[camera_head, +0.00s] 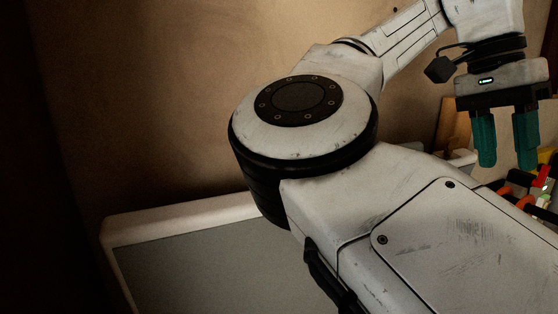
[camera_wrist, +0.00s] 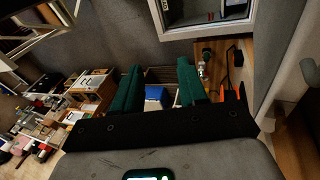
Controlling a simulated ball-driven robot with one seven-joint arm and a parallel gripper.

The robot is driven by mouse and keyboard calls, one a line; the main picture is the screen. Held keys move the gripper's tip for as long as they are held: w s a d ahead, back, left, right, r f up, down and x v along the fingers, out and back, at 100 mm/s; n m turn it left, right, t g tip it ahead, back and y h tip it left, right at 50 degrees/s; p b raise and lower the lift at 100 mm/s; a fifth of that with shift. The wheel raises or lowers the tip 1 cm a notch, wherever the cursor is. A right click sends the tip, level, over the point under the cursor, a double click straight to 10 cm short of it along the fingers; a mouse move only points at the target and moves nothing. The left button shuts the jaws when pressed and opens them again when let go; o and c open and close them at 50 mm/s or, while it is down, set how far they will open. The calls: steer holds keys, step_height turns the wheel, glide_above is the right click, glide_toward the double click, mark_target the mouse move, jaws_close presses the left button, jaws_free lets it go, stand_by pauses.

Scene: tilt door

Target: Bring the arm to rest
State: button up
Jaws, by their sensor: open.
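My gripper (camera_head: 505,140) hangs at the upper right of the head view with its two green fingers pointing down. The fingers are apart and nothing shows between them. My white arm is bent and fills the middle and right of that view. In the wrist view my gripper (camera_wrist: 158,88) also shows its two green fingers spread, and the gap between them is empty. A blue box (camera_wrist: 155,93) appears beyond the fingers, apart from them. No tilt door can be made out for certain.
A pale-rimmed grey panel (camera_head: 190,262) lies below my arm at the lower left. A tan wall (camera_head: 180,100) stands behind. Colourful items (camera_head: 541,180) crowd the right edge below my gripper. Cluttered shelves (camera_wrist: 50,115) show at left in the wrist view, with a framed opening (camera_wrist: 205,30) at top.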

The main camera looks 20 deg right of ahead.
steer(key=w+d+f+n+t+h, duration=0.2)
steer(key=d+f+h, duration=0.15)
steer(key=f, duration=0.55)
steer(key=w+d+f+n+t+h, duration=0.1)
steer(key=w+d+f+h, duration=0.2)
steer(key=f, duration=0.6)
steer(key=w+a+f+n+t+h, duration=0.1)
steer(key=a+f+n+t, duration=0.25)
steer(key=f+n, duration=0.55)
steer(key=s+a+f+n+t+y, duration=0.1)
steer(key=s+a+f+n+y, duration=0.3)
steer(key=a+f, duration=0.65)
steer(key=s+a+f+n+t+y, duration=0.1)
steer(key=s+a+f+n+y, duration=0.3)
steer(key=a+f, duration=0.65)
steer(key=s+d+f+m+g+b, duration=0.1)
steer(key=s+f+g+b, duration=0.3)
steer(key=s+f, duration=0.8)
steer(key=shift+d+f+m+b, duration=0.4)
steer(key=shift+f+b, duration=0.2)
steer(key=shift+b, duration=0.15)
steer(key=shift+s+r, duration=0.1)
